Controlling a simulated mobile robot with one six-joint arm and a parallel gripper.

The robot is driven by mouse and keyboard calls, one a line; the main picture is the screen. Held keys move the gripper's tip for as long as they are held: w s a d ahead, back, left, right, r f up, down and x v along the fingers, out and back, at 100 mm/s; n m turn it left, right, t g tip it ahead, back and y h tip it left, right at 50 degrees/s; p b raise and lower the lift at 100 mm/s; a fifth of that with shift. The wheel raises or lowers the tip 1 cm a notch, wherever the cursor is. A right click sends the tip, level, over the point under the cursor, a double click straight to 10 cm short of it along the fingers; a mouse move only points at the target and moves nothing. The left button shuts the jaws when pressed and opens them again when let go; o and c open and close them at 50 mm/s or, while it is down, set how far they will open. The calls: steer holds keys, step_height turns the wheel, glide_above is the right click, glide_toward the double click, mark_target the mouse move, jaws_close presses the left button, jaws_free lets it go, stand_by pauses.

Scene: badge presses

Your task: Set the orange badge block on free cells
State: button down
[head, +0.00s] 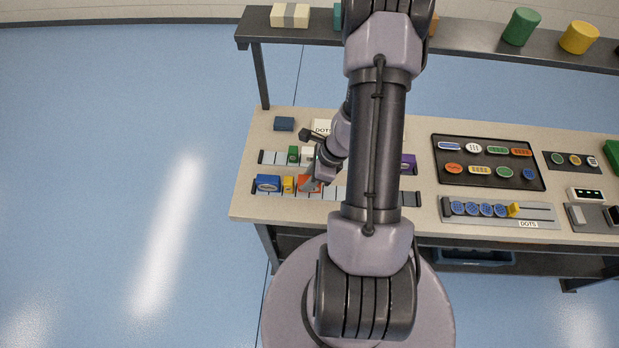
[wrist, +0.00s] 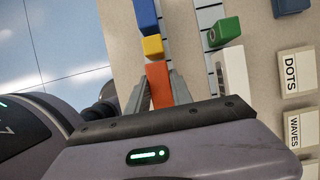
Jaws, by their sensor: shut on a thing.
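The orange badge block (wrist: 158,84) is between the two fingers of my gripper (wrist: 160,98) in the wrist view. My gripper is shut on it, at the front strip of cells (wrist: 168,50). The block's lower side is hidden, so I cannot tell whether it touches the strip. In the head view the orange block (head: 309,184) shows just right of a yellow block (head: 288,184), with a blue block (head: 268,183) further left. Pale cells of the front strip show right of the orange block, partly behind my arm.
A back strip (head: 280,158) holds a green block (head: 293,154) and a white block (head: 307,155). A dark blue block (head: 284,123) and a DOTS sign (head: 323,127) stand behind. A purple block (head: 408,163) and a dark badge tray (head: 440,165) lie to the right.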

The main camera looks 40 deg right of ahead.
steer(key=shift+f, duration=0.5)
steer(key=shift+f+b, duration=0.3)
steer(key=shift+b, duration=0.2)
steer(key=c, duration=1.1)
jaws_free()
steer(key=shift+o, duration=0.2)
step_height(320, 180, up, 11)
steer(key=p, duration=0.9)
steer(key=shift+r, duration=0.15)
